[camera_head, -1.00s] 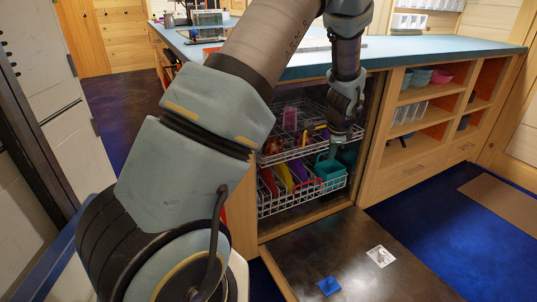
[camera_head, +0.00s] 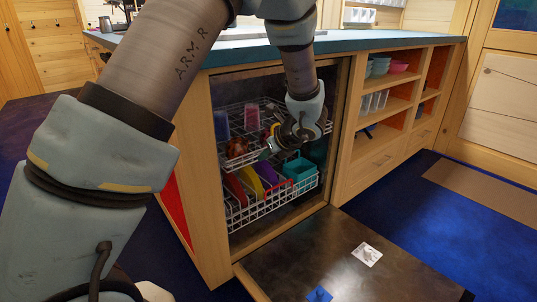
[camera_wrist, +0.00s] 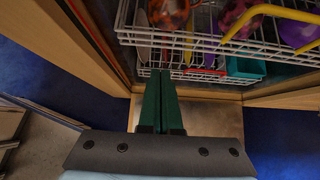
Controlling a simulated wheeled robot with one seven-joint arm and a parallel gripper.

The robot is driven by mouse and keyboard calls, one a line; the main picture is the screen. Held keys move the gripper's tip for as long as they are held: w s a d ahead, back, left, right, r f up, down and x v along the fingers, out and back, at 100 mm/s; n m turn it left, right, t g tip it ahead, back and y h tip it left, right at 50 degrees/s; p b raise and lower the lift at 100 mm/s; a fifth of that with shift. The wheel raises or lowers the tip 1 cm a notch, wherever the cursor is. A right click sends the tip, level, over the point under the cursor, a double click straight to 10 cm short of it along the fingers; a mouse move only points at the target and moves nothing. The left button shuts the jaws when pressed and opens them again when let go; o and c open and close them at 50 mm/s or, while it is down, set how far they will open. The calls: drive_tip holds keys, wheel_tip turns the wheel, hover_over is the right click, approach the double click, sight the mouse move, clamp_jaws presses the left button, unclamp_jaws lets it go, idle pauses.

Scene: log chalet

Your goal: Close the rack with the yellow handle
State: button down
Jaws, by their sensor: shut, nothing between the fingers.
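The dishwasher (camera_head: 330,130) stands open under the counter with two white wire racks. The upper rack (camera_head: 238,160) holds cups and bowls. In the wrist view the upper rack (camera_wrist: 185,42) carries a yellow bar handle (camera_wrist: 275,11) along its front, upper right of my fingers. The lower rack (camera_head: 240,218) holds colored plates and a teal bin (camera_head: 300,170). My gripper (camera_head: 266,153) is in front of the racks. Its green fingers (camera_wrist: 160,75) are shut and empty, apart from the handle.
The dark dishwasher door (camera_head: 340,255) lies folded down, with a white piece (camera_head: 367,254) and a blue piece (camera_head: 320,294) on it. Wooden shelves (camera_head: 385,105) with bowls and cups stand to the right. The blue floor (camera_head: 440,200) at right is open. The counter (camera_head: 400,43) overhangs above.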

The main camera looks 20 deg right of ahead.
sight(240, 151)
drive_tip(key=w+f, duration=0.1)
drive_tip(key=w+a, duration=0.1)
drive_tip(key=w, duration=0.1)
drive_tip(key=w+f, duration=0.1)
drive_tip(key=w, duration=0.1)
drive_tip(key=shift+a+f+b, duration=0.25)
drive_tip(key=shift+f+b, duration=0.05)
drive_tip(key=shift+b, duration=0.1)
drive_tip(key=shift+w+a, duration=0.1)
drive_tip(key=shift+w, duration=0.5)
drive_tip(key=shift+w+a+r+p, duration=0.15)
drive_tip(key=shift+w+a, duration=0.1)
drive_tip(key=shift+w, duration=0.55)
drive_tip(key=shift+w+a+f+p, duration=0.1)
drive_tip(key=shift+w+a+p, duration=0.1)
drive_tip(key=shift+w, duration=0.55)
drive_tip(key=shift+w+a+r+p, duration=0.1)
drive_tip(key=shift+w+a, duration=0.15)
drive_tip(key=shift+w, duration=0.55)
drive_tip(key=shift+a, duration=0.1)
